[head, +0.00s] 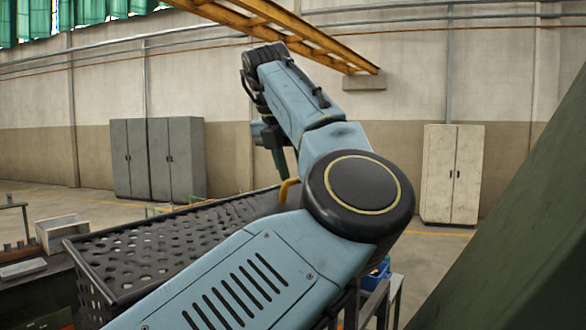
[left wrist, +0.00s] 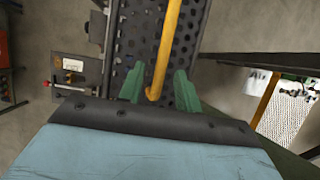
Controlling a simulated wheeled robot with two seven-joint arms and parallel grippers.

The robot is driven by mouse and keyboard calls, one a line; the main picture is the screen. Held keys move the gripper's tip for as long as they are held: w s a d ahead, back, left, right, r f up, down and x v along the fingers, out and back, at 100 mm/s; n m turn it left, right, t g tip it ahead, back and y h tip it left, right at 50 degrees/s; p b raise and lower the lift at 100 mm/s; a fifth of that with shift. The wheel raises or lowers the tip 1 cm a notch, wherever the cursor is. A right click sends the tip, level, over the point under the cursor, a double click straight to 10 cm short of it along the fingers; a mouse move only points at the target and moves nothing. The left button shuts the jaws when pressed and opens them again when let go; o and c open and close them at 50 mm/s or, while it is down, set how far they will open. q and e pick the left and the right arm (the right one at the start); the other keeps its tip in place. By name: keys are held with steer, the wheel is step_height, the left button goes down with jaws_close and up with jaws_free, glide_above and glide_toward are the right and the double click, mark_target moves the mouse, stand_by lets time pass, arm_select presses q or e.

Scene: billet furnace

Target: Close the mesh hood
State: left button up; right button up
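The mesh hood (head: 150,250) is a dark perforated cover at the lower left of the head view, partly hidden behind my left arm. In the left wrist view its perforated sheet (left wrist: 188,40) lies beyond the fingers. A yellow handle bar (head: 288,188) shows at the hood's far right end; in the left wrist view the bar (left wrist: 168,45) runs up the picture. My left gripper (head: 279,160) has green fingers spread apart (left wrist: 160,88), with the bar's near end between them and visible gaps on both sides. My right gripper is not in view.
Grey cabinets (head: 158,157) and a pale cabinet (head: 452,173) stand by the back wall. A light tray (head: 62,232) sits left of the hood. A blue bin (head: 378,272) is behind my arm. A large dark green slanted surface (head: 530,230) fills the right side.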

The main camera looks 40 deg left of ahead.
arm_select(q)
jaws_close()
steer(key=shift+a+r, duration=0.1)
steer(key=shift+a, duration=0.15)
steer(key=s+a+f, duration=0.1)
steer(key=a+f, duration=0.2)
steer(key=a, duration=0.8)
steer(key=s+a+f+h, duration=0.1)
steer(key=a+f, duration=0.3)
steer(key=a, duration=0.7)
steer(key=shift+s+f, duration=0.25)
steer(key=shift+s, duration=0.05)
steer(key=shift+o, duration=0.2)
jaws_free()
